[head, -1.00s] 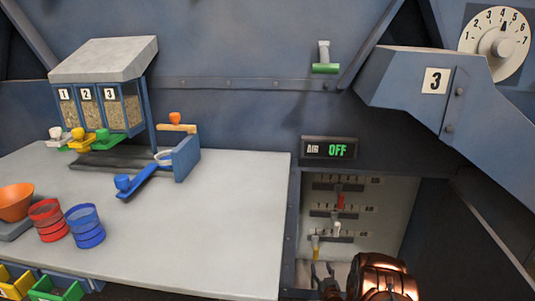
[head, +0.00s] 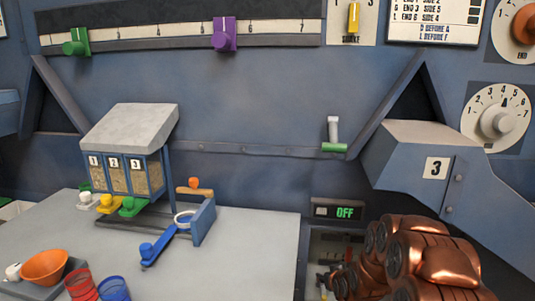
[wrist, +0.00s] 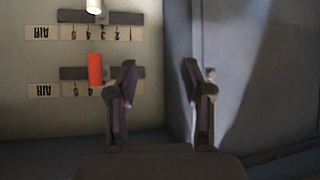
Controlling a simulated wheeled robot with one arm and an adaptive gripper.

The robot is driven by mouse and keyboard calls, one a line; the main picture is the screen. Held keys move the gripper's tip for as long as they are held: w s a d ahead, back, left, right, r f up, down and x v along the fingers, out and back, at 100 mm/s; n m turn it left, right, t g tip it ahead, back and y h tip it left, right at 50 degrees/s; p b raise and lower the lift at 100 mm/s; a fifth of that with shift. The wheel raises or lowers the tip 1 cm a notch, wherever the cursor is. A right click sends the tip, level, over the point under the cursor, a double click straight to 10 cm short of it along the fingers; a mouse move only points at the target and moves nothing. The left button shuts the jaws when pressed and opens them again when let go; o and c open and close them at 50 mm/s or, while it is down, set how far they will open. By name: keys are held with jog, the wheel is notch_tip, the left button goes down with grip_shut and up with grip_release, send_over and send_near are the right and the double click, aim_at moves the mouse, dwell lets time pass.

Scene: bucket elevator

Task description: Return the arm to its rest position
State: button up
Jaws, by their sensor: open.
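My gripper (wrist: 160,85) is open and empty in the wrist view, its two dark fingers apart. It is in front of a recessed panel (wrist: 40,125) with numbered AIR slider scales. A red slider handle (wrist: 95,70) shows left of the fingers, and a pale handle (wrist: 93,6) is at the top edge. In the head view my copper-coloured arm is folded at the lower right and covers most of the slider panel. The gripper's fingers cannot be made out clearly there.
A display reading OFF (head: 338,213) sits just above my arm. A blue chute marked 3 (head: 405,160) juts out at the right. The grey table (head: 250,255) holds a hopper (head: 130,128), a blue lever (head: 160,250), an orange bowl (head: 45,267), and red (head: 80,285) and blue (head: 114,289) cups.

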jog(key=s+a+r+g+p, duration=0.1)
jog(key=s+r+g+p, duration=0.75)
jog(key=s+r, duration=1.4)
jog(key=s+r+g+p, duration=0.1)
jog(key=s+r+p, duration=0.5)
jog(key=s+r, duration=0.4)
jog(key=s+a+r+m+g+p, duration=0.1)
jog(key=s+r+p, duration=0.6)
jog(key=s, duration=1.2)
notch_tip(320, 180, up, 3)
jog(key=shift+a+r+g+h, duration=0.1)
jog(key=shift+a+g+h, duration=0.1)
jog(key=shift+g+h, duration=0.4)
